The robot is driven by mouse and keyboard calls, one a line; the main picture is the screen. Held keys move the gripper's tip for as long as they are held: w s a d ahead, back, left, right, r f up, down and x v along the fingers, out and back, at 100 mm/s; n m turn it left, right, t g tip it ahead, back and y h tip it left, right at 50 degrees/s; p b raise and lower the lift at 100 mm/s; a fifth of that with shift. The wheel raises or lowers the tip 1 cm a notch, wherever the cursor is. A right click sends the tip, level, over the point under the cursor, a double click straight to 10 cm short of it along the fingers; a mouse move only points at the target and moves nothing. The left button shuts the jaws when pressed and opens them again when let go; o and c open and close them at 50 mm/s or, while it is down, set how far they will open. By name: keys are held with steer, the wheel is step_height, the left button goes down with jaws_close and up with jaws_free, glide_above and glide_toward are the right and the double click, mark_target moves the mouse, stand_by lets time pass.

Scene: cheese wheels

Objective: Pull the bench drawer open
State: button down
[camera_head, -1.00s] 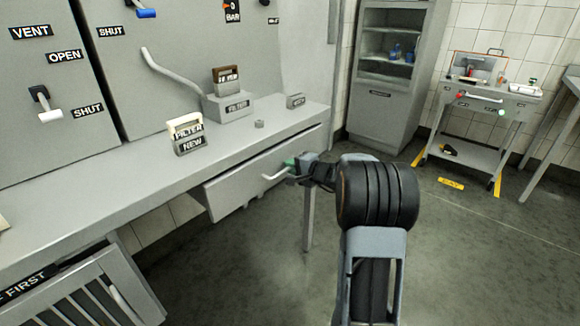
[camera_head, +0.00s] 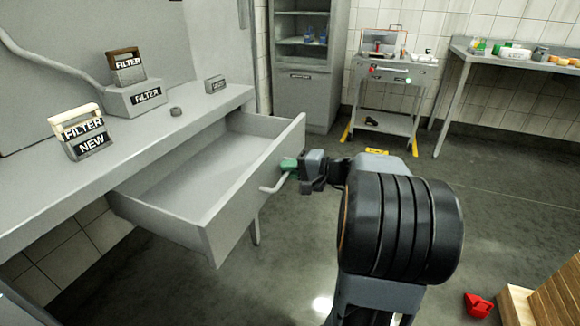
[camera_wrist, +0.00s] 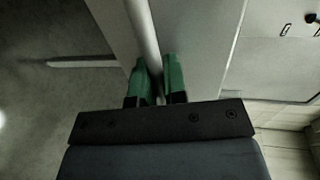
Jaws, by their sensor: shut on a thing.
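The grey bench drawer (camera_head: 236,200) stands pulled well out from under the bench top (camera_head: 160,130), and its inside shows empty. Its bar handle (camera_head: 272,188) runs along the front panel. My gripper (camera_head: 289,165) is shut on this handle, near its far end. In the wrist view the green fingertips of my gripper (camera_wrist: 158,78) sit on both sides of the pale handle bar (camera_wrist: 143,35). The drawer front (camera_wrist: 190,40) lies right beside them. The exact contact between fingers and bar is partly hidden.
Filter blocks (camera_head: 82,135) and a filter box (camera_head: 136,97) stand on the bench. A cabinet (camera_head: 308,70) and a cart (camera_head: 390,85) stand at the back, a side table (camera_head: 510,58) at back right. A red object (camera_head: 478,305) lies by a wooden crate (camera_head: 545,300). Floor between is clear.

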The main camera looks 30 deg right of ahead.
steer(key=shift+s+d, duration=0.1)
steer(key=shift+s, duration=0.05)
steer(key=c, duration=1.2)
jaws_free()
steer(key=p+v, duration=0.3)
steer(key=v, duration=1)
steer(key=shift+s+d+p, duration=0.25)
steer(key=shift+s+p, duration=0.05)
